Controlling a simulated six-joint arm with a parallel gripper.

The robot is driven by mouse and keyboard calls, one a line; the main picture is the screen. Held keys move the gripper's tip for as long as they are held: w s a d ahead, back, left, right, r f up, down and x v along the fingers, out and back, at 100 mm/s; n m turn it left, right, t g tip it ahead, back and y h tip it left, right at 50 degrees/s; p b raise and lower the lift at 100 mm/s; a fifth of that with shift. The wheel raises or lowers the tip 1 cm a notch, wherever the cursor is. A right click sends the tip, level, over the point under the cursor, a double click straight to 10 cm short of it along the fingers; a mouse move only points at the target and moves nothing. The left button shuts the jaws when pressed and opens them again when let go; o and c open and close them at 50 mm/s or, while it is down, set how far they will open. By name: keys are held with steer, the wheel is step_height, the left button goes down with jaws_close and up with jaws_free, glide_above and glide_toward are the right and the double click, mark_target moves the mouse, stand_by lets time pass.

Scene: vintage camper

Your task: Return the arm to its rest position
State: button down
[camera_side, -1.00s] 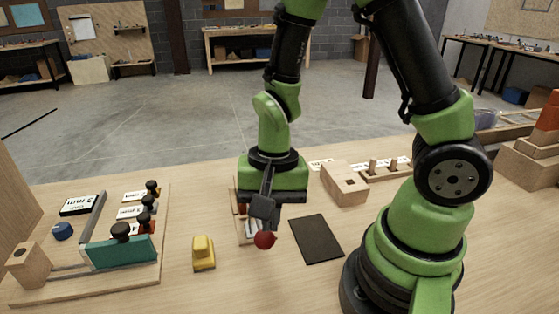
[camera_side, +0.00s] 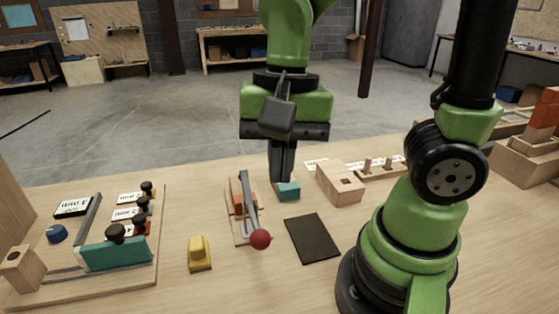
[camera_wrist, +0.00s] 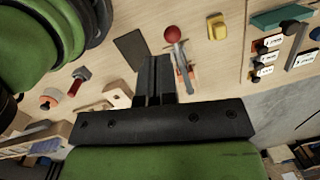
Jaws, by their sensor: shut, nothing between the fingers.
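My gripper (camera_side: 284,178) points down over the work table (camera_side: 180,290), behind the toggle lever. Its dark fingers are shut and empty, and the wrist view also shows them together (camera_wrist: 155,62). A small teal block (camera_side: 289,191) shows at the fingertips in the side view; I cannot tell if they touch it. The lever with a red ball (camera_side: 260,239) stands just in front and to the left of the fingers. In the wrist view its red ball (camera_wrist: 172,33) is just right of the fingertips.
A yellow piece (camera_side: 200,255) and a dark mat (camera_side: 312,238) lie in front. A wooden block with a hole (camera_side: 338,186) stands close on the right. At left is a board with a teal fixture (camera_side: 115,255) and several black-knobbed pieces. The space above the table is free.

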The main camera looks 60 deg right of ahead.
steer(key=s+d+r+n+t, duration=0.2)
steer(key=d+r+n+t, duration=0.2)
steer(key=r+n+t, duration=0.2)
step_height(320, 180, up, 2)
steer(key=shift+s+r+n+t, duration=0.1)
steer(key=shift+s+n+t, duration=0.3)
steer(key=shift+t, duration=0.2)
stand_by(0.5)
